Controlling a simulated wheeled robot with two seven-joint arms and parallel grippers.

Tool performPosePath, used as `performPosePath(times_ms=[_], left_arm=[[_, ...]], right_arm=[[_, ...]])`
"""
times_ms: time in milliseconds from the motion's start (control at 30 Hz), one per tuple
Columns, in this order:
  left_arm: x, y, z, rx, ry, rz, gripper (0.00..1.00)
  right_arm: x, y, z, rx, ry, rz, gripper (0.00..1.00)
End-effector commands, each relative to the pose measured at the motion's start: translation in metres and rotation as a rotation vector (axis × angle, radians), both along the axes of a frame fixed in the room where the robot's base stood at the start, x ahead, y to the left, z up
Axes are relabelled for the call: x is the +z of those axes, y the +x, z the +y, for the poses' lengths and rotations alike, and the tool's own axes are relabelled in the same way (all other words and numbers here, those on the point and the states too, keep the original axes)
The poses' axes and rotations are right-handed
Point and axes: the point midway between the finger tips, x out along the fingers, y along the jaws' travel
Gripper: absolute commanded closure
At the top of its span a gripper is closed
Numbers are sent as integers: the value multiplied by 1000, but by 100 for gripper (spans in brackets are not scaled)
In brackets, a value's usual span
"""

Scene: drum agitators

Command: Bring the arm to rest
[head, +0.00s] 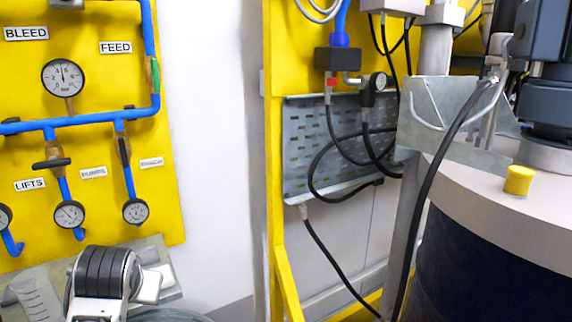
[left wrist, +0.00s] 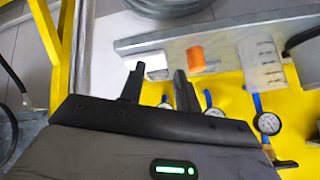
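My left arm (head: 100,285) comes in at the bottom left of the head view, in front of a grey shelf. Its fingertips cannot be made out there. In the left wrist view my left gripper (left wrist: 158,80) has its two dark fingers apart, with nothing held between them. The fingers point toward the shelf (left wrist: 225,38) and the yellow gauge panel. My right arm and gripper are in neither view.
The shelf bears a clear measuring beaker (left wrist: 261,60), an orange cup (left wrist: 196,59) and a white block (left wrist: 157,64). The yellow panel (head: 100,85) carries blue pipes and gauges. A dark drum (head: 480,265) with a hanging black hose (head: 430,190) stands right.

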Motion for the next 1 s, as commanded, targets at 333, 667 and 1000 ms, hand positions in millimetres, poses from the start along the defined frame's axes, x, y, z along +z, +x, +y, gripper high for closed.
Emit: performPosePath(times_ms=[333,667,1000], left_arm=[[-127,-159,-40,-193,-99,234,67],[-152,-263,-72,-296,-218,371,67],[-189,-217,-101,-385,-256,78,67]], right_arm=[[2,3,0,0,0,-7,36],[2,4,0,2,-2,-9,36],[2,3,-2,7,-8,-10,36]])
